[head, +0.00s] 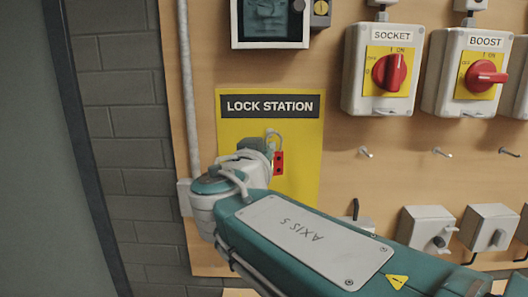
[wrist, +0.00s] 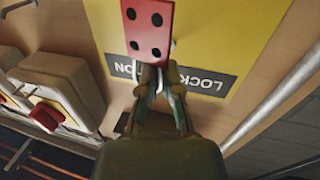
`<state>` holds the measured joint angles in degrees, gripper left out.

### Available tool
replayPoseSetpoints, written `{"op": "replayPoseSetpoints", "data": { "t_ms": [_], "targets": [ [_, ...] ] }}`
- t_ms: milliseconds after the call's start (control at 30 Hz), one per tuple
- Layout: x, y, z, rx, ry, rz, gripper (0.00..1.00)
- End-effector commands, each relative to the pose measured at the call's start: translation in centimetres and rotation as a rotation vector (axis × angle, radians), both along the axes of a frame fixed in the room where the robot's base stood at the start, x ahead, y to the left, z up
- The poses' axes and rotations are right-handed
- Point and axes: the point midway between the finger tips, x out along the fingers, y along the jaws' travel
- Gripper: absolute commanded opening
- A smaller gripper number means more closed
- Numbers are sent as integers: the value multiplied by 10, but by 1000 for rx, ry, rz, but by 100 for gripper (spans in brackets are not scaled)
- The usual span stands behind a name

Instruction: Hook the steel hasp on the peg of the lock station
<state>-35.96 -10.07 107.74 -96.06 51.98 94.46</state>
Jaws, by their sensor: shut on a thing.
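The steel hasp has a red body (head: 278,164) and a grey metal loop. In the head view it hangs upright in front of the yellow lock station panel (head: 228,132). In the wrist view its red plate (wrist: 150,24) with several dark holes is at the top, and the loop runs down between my fingers. My gripper (wrist: 160,78) is shut on the hasp's loop end. In the head view my wrist hides most of the gripper. The peg is mostly hidden; a small pale bit shows beside the red plate in the wrist view. I cannot tell whether the loop touches it.
Right of the panel are a SOCKET switch box (head: 374,95) and a BOOST switch box (head: 456,99) with red knobs. Bare pegs (head: 365,152) and grey boxes (head: 428,226) sit below. A vertical pipe (head: 187,80) runs left of the panel.

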Motion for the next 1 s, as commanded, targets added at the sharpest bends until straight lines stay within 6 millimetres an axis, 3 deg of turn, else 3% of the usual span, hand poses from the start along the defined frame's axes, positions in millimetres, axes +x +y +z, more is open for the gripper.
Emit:
{"op": "replayPoseSetpoints", "data": {
  "t_ms": [700, 1000],
  "targets": [
    [36, -1, -6, -1, 1, 0, 0],
    [43, -1, -10, 0, 0, 1, 0]
  ]
}}
